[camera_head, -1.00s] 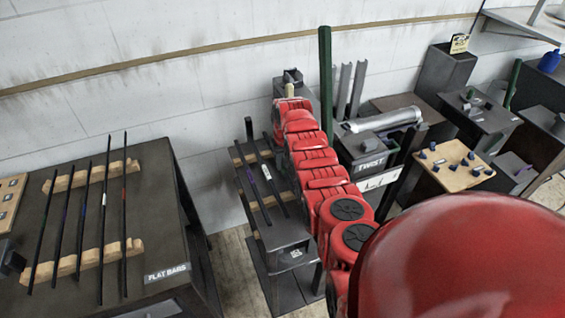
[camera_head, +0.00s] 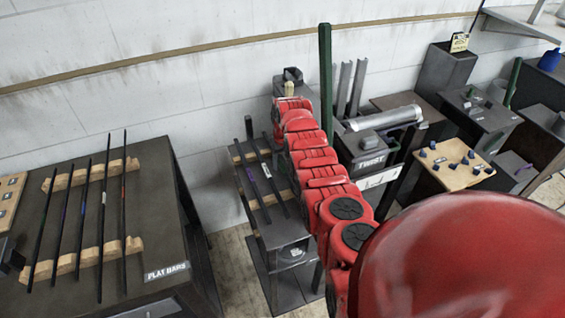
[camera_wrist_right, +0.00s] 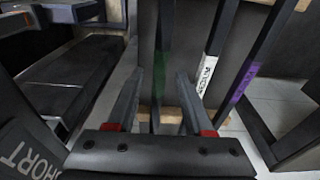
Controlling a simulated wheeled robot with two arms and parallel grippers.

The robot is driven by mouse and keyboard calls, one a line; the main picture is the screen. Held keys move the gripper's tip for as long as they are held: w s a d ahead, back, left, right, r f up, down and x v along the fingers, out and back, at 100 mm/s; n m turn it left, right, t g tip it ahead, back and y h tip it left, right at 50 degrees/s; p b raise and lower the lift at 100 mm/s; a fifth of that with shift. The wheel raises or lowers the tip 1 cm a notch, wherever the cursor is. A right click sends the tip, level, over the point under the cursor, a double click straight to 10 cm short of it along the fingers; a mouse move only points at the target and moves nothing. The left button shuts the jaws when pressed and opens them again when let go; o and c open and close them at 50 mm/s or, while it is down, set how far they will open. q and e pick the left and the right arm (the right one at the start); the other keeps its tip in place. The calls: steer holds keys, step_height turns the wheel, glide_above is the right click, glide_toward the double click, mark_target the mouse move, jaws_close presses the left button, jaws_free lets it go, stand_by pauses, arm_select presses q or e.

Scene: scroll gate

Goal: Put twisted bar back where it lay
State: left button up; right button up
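In the right wrist view my right gripper (camera_wrist_right: 160,76) is open. Its two fingers stand apart, one on each side of a dark bar with a green tag (camera_wrist_right: 159,65). I cannot tell whether they touch it, or see a twist in it. To its right lie a bar with a white tag (camera_wrist_right: 208,66) and a bar with a purple tag (camera_wrist_right: 240,85). In the head view, the white-tagged bar (camera_head: 267,171) and another dark bar (camera_head: 252,150) lie across wooden rests on the middle stand. My red right arm hides the gripper there. My left gripper is not in view.
A machine marked TWIST (camera_head: 371,162) stands right of my arm. A tall green post (camera_head: 325,80) rises beside it. A surface marked SHORT (camera_wrist_right: 28,150) is close to my right gripper.

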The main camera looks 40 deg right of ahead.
steer(key=r+p, duration=0.1)
steer(key=r, duration=0.1)
steer(key=r+p, duration=0.4)
steer(key=r, duration=0.1)
steer(key=shift+s+a, duration=0.1)
steer(key=shift+s, duration=0.2)
step_height(320, 180, up, 10)
steer(key=s+p, duration=0.1)
steer(key=p, duration=0.1)
steer(key=shift+s+a+r+p, duration=0.15)
steer(key=shift+s+p, duration=0.1)
steer(key=shift+p, duration=0.05)
